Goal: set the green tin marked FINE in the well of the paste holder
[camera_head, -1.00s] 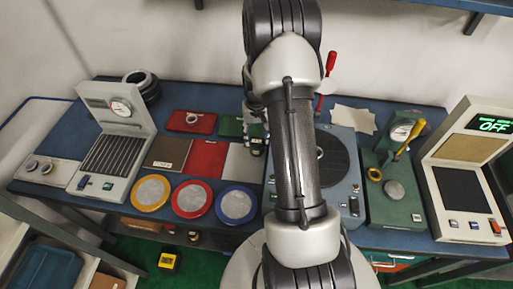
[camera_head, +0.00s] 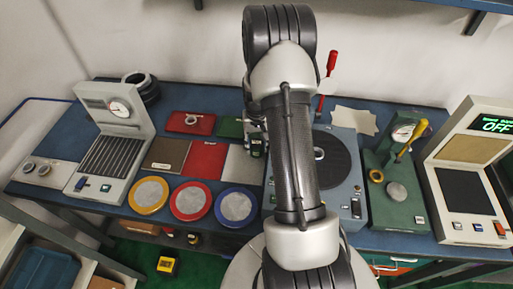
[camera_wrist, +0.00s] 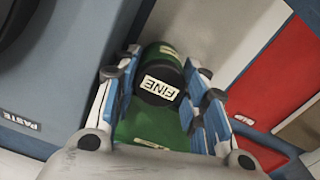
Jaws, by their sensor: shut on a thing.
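The green tin (camera_wrist: 167,57) shows in the wrist view between the two blue pads of my gripper (camera_wrist: 161,73). Its dark end with a pale FINE label faces the camera. My gripper is shut on the tin. In the head view my gripper (camera_head: 257,147) is small and partly hidden behind my arm, between the pale grey panel and the turntable machine. A PASTE label (camera_wrist: 20,121) shows at the lower left of the wrist view, on a blue-grey surface. I cannot make out the paste holder's well in either view.
A machine with a dark disc (camera_head: 335,160) stands right of my gripper. Left of it lie a pale grey panel (camera_head: 243,165), a red panel (camera_head: 204,160) and a green plate (camera_head: 229,128). Three round pads, yellow, red and blue (camera_head: 236,207), line the near edge.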

